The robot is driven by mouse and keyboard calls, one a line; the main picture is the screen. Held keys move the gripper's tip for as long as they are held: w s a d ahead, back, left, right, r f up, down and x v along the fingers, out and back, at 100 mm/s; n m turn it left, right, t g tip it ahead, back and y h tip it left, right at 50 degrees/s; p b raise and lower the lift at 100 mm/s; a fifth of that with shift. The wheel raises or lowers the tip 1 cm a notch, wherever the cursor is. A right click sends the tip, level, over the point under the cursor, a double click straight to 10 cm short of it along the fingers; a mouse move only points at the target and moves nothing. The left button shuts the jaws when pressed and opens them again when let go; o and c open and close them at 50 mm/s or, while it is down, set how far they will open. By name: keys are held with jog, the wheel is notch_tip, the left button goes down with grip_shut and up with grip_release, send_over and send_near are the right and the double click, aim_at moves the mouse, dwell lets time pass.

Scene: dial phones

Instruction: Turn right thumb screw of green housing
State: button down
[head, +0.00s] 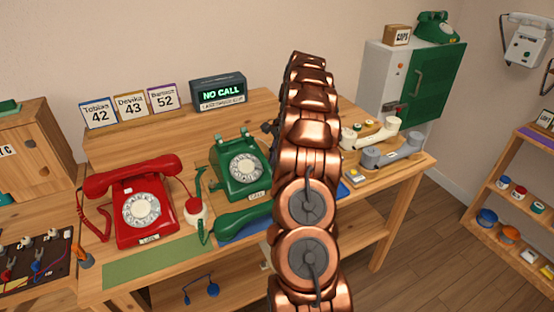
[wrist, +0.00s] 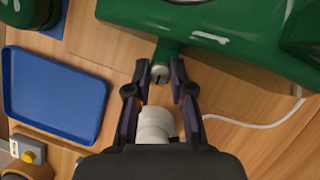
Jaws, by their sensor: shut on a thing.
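The green housing (wrist: 225,32) is the body of the green dial phone (head: 228,186), which stands on the bench in the head view. In the wrist view a short green stub sticks out of its side, ending in a small slotted metal thumb screw (wrist: 160,75). My gripper (wrist: 160,71) has its two dark fingertips on either side of this screw, shut on it. In the head view my copper arm hides the phone's right side, the screw and most of the gripper. The screw's angle is hard to read.
A blue tray (wrist: 55,95) lies beside the gripper. A white cylindrical piece (wrist: 155,124) is below the fingers, and a white cord runs right.

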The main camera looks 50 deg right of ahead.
dwell(0.4)
jog(key=c, duration=1)
grip_release()
